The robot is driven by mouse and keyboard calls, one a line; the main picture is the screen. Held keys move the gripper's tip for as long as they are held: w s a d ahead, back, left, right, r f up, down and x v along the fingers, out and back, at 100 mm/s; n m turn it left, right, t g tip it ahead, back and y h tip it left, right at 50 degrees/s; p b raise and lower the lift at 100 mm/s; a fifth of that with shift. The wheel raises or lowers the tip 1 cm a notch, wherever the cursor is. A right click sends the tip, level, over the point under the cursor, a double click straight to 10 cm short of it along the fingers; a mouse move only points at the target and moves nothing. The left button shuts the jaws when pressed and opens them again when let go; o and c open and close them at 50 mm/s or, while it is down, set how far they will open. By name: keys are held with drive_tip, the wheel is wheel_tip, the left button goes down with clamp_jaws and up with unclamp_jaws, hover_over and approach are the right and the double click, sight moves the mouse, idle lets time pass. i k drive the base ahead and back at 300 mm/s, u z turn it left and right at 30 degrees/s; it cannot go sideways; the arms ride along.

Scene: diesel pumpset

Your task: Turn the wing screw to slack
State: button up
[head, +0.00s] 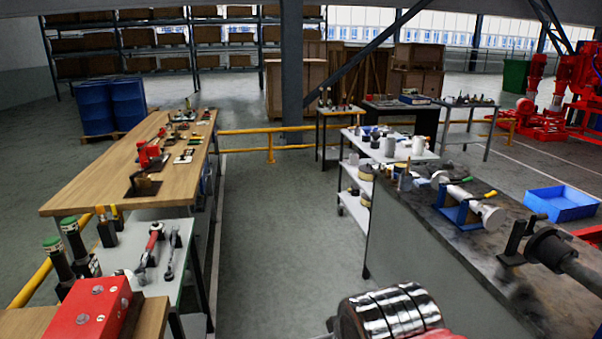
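I cannot pick out a wing screw for certain in the head view. On the dark-topped bench (468,224) at the right, a silver cylindrical device (466,199) lies in a blue cradle, with a yellow-tipped handle (489,195) beside it. Nearer, a black clamp-like fitting (547,248) holds a grey pipe (588,276) that runs out of the picture. Any small screw on these is too small to tell.
A wooden workbench (112,184) with small tools stands at the left. Nearer are a light table (150,287) with tools and a red block (92,310). A white shelf cart (352,183) and a blue tray (561,204) are at the right. The central aisle floor (275,230) is clear.

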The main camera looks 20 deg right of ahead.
sight(566, 235)
drive_tip(key=i, duration=1.2)
drive_tip(key=z, duration=2.85)
drive_tip(key=i, duration=0.75)
drive_tip(key=u, duration=0.1)
